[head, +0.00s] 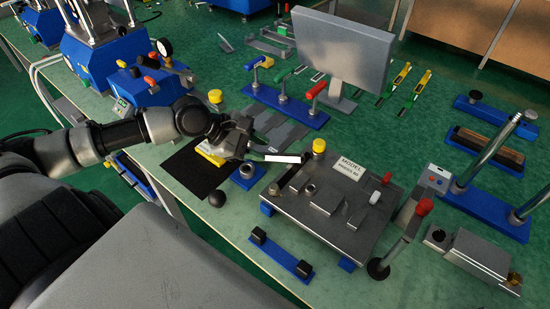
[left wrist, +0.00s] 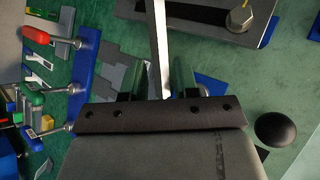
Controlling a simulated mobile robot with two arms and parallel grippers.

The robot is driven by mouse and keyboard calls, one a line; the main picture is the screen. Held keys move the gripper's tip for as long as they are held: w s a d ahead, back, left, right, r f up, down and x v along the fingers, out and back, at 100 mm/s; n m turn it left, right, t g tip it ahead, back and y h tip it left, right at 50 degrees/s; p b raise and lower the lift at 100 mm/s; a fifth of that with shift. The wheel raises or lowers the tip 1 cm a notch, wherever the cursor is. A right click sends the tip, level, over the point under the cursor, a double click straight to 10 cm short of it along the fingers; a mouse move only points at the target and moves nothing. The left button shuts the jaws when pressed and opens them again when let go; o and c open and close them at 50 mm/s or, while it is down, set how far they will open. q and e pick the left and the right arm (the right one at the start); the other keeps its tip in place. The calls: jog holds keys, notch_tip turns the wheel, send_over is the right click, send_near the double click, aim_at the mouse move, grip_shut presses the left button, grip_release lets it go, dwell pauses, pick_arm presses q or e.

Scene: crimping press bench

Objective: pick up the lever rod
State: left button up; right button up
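A bright, narrow metal bar, which looks like the lever rod (head: 286,158), extends right from my left gripper (head: 256,152) in the head view. In the left wrist view the rod (left wrist: 160,45) runs from the top edge down between the two fingers (left wrist: 158,85). The fingers stand apart. The rod is close to the right-hand finger there, and a gap shows on its other side. The rod's end at the gripper is hidden. My left gripper is above the bench by the blue socket block (head: 247,176). My right gripper is not in view.
A metal press plate (head: 320,215) with a yellow cap (head: 319,146) is close on the right. A black ball (head: 216,198) lies near the bench's front. A monitor (head: 343,48) and a blue stand with coloured levers (head: 287,106) are behind. A red-handled lever (head: 402,238) stands at the right.

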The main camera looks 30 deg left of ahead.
aim_at(278, 156)
pick_arm(q)
jog(key=shift+b+x, duration=0.45)
jog(key=shift+x, duration=2.1)
jog(key=shift+w+r, duration=0.15)
jog(key=shift+c, duration=0.3)
jog(key=c, duration=0.5)
jog(key=shift+r, duration=0.1)
